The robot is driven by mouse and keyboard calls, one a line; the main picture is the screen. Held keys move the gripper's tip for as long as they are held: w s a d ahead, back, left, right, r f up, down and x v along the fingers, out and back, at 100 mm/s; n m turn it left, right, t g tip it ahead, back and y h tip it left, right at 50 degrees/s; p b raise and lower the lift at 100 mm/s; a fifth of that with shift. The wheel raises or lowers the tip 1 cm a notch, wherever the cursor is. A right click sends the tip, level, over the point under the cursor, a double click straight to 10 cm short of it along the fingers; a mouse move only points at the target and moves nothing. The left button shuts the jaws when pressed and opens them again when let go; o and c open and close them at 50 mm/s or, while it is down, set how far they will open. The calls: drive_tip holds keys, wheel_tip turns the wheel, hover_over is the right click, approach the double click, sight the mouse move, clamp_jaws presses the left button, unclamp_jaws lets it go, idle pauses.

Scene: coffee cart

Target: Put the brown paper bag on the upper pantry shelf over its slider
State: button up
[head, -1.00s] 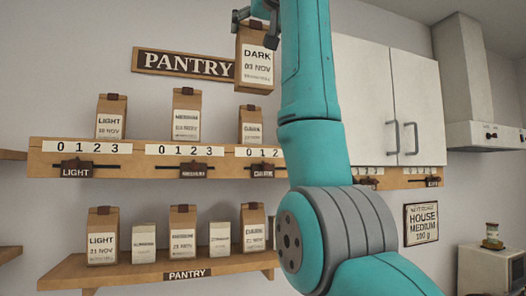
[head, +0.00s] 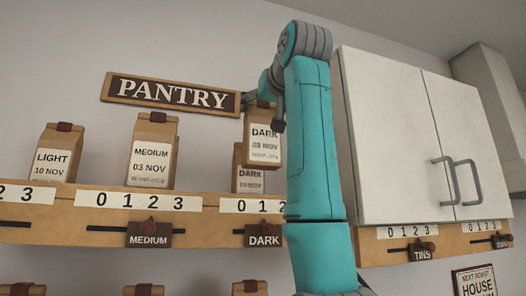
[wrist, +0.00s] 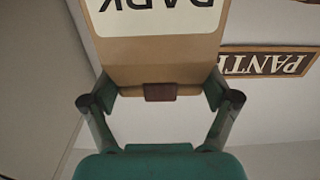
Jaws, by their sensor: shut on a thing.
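The brown paper bag (head: 263,140), labelled DARK 03 NOV, is held upright in front of the upper pantry shelf (head: 60,205). My gripper (head: 262,97) is shut on its top. In the wrist view my gripper (wrist: 159,92) has a finger on each side of the folded top of the bag (wrist: 160,62), by its dark clip. A second DARK bag (head: 248,180) stands on the upper shelf, partly hidden behind the held one. The DARK slider (head: 264,236) hangs on the shelf front, below the held bag. I cannot tell whether the held bag touches the one behind.
A MEDIUM bag (head: 151,152) and a LIGHT bag (head: 57,154) stand on the upper shelf to the left. The MEDIUM slider (head: 148,235) is under the MEDIUM bag. A white cupboard (head: 420,140) is close at right. The PANTRY sign (head: 170,94) hangs behind.

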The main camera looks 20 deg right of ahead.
sight(265, 130)
drive_tip(key=shift+f, duration=3.4)
drive_tip(key=o, duration=1.6)
